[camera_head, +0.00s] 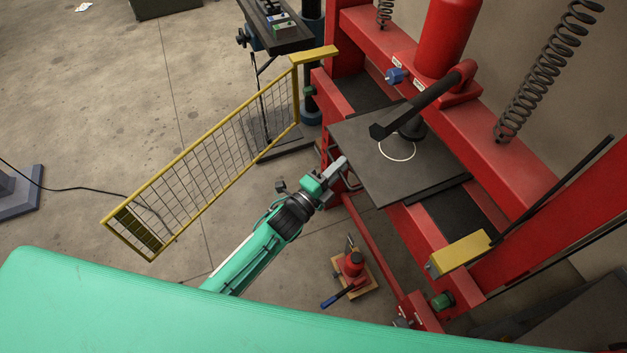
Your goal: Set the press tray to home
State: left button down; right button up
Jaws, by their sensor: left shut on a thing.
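The press tray (440,160) is a dark grey square plate with a white ring marked on it. It lies on the bed of the red press (432,222), under the ram. A small metal handle (352,183) sticks out from the tray's near left edge. My left gripper (342,172) is at that edge and shut on the handle; its fingertips partly hide it. My right gripper is not in view.
A yellow mesh guard (198,170) stands open to the left of the press. A yellow box (460,252) is on the press frame at right. A dark bench (273,25) stands behind.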

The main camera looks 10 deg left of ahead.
aim_at(351, 162)
pick_arm(q)
jog(key=w+d, duration=0.2)
jog(key=shift+d+r+b, duration=0.35)
jog(key=shift+r, duration=0.2)
jog(key=shift+d, duration=0.1)
jog(key=c, duration=1.7)
grip_release()
jog(key=shift+o, duration=0.9)
jog(key=shift+d+f, duration=0.1)
jog(key=shift+f, duration=0.05)
jog(key=shift+s+f, duration=0.1)
jog(key=shift+f, duration=0.1)
